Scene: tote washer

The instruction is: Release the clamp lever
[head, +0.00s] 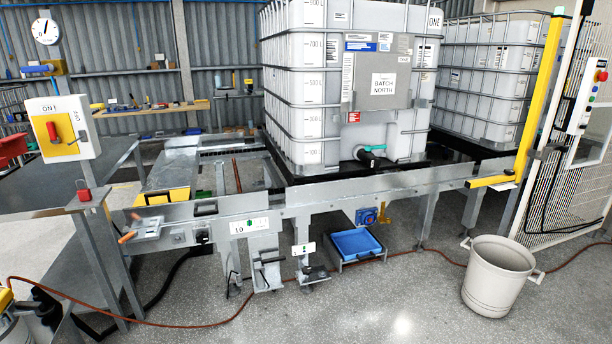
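A lever with an orange grip (127,237) sticks out at the left end of the steel conveyor frame, beside a small metal bracket plate (148,228). It looks like the clamp lever, lying low and pointing left toward the front. I cannot tell from this view whether it is clamped or released. My gripper is not in view, and nothing is seen touching the lever.
A switch box (62,128) with a red handle stands on a post left of the lever. A large caged white tank (340,90) sits on the conveyor. A blue tray (356,243) and a beige bin (497,275) are below. An orange-brown hose (190,326) crosses the open floor.

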